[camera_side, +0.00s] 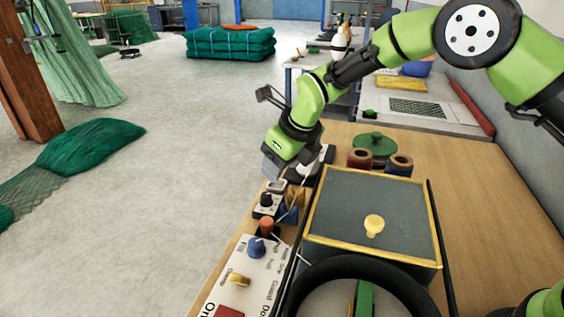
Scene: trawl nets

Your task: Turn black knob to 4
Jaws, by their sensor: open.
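A black knob (266,200) stands on a small white plate near the table's left edge, at the far end of a row of controls. My gripper (292,178) is just beyond and to the right of it, low over the table. It is open, though its fingers are small and partly hidden among nearby parts. It appears apart from the black knob. The knob's scale and pointer are too small to read.
Nearer in the row are an orange-red knob (267,225), a blue knob (256,247) and a gold knob (238,279). A dark, yellow-edged box (335,204) stands to the right. The right tabletop is clear.

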